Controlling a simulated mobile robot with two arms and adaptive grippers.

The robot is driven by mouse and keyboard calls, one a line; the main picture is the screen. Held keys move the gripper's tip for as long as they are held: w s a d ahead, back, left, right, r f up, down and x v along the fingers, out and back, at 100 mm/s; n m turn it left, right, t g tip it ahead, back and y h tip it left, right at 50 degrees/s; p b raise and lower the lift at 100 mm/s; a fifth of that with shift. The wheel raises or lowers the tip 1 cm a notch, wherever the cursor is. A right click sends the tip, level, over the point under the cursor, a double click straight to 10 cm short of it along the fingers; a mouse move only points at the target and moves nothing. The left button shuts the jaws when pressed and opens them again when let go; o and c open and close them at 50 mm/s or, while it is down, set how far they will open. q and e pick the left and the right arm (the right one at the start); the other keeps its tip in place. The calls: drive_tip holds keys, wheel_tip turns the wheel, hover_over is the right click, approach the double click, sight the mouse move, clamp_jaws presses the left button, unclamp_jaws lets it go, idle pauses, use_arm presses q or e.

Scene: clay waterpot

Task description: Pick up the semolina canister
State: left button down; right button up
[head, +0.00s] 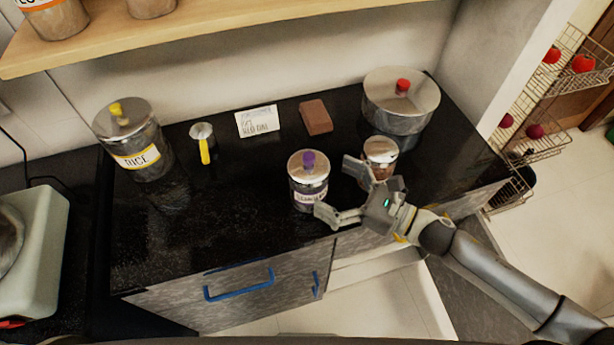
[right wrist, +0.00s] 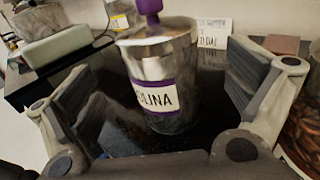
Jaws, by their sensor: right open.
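The semolina canister (head: 309,181) stands upright near the front of the black counter. It is a metal-lidded jar with a purple knob and a purple-edged white label. My right gripper (head: 338,191) is open just right of it, with its fingers pointing toward the canister. In the right wrist view the canister (right wrist: 155,85) stands between the two spread finger pads, ahead of the palm. I see no finger closed on it. My left gripper is not in view.
A smaller jar (head: 381,152) stands close behind the right gripper. A large pot (head: 401,105) with a red knob is at the back right. The rice canister (head: 140,155), a yellow-handled cup (head: 202,145), a card (head: 257,121) and a brown block (head: 315,117) are behind and left. The counter's front left is clear.

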sight(308, 173)
drive_tip(key=shift+w+a, duration=0.2)
drive_tip(key=shift+a, duration=0.15)
drive_tip(key=p+x, duration=0.2)
drive_tip(key=x, duration=0.3)
drive_tip(key=shift+w+a+f, duration=0.1)
drive_tip(key=shift+a+f, duration=0.05)
drive_tip(key=shift+c, duration=0.9)
drive_tip(key=c, duration=1.4)
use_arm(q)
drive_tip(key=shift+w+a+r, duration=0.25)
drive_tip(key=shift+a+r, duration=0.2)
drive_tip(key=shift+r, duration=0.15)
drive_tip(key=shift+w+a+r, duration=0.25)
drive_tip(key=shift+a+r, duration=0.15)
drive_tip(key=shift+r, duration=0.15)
use_arm(e)
drive_tip(key=shift+c, duration=0.6)
